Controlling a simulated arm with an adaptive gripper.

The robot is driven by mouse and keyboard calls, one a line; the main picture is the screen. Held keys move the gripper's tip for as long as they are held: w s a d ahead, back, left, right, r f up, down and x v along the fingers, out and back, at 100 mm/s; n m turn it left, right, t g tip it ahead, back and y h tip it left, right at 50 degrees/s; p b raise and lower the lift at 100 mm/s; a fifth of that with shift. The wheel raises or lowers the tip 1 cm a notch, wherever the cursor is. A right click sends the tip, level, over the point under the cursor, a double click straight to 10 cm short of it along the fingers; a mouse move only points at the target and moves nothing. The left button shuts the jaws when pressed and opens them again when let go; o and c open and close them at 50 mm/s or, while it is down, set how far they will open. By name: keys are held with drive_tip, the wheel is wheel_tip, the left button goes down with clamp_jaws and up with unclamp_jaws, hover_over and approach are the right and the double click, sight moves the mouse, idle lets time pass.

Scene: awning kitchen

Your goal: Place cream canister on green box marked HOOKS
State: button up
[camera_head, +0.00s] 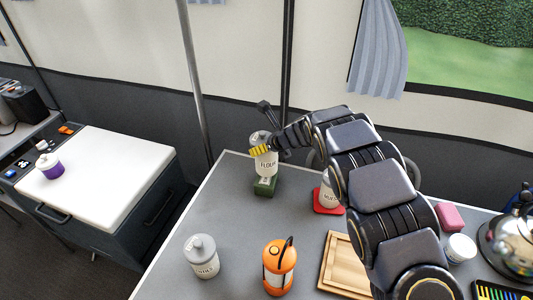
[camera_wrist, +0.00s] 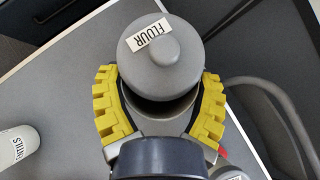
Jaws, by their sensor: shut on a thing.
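The cream canister with a grey lid and a FLOUR label (camera_head: 267,166) is upright between my gripper's yellow fingers; its lid (camera_wrist: 160,62) fills the middle of the wrist view. My gripper (camera_head: 261,150) is shut on it, with one finger on each side in the wrist view (camera_wrist: 158,78). The green box (camera_head: 265,187) is at the far left corner of the grey table, directly below the canister. The canister's base appears at the box's top; I cannot tell if they touch. The box's marking is too small to read, and the wrist view hides the box.
A similar canister (camera_head: 201,261) and an orange lantern (camera_head: 279,269) stand at the front. Another canister (camera_head: 326,196) on a red base (camera_head: 328,209) is to the right, partly behind my arm. A wooden tray (camera_head: 341,272) lies nearby. The table's left middle is clear.

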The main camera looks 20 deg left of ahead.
drive_tip(key=shift+f, duration=1.3)
drive_tip(key=shift+f, duration=0.15)
drive_tip(key=o, duration=1.1)
drive_tip(key=shift+s+r, duration=0.1)
drive_tip(key=shift+r, duration=0.1)
drive_tip(key=v, duration=1.2)
drive_tip(key=shift+d, duration=0.1)
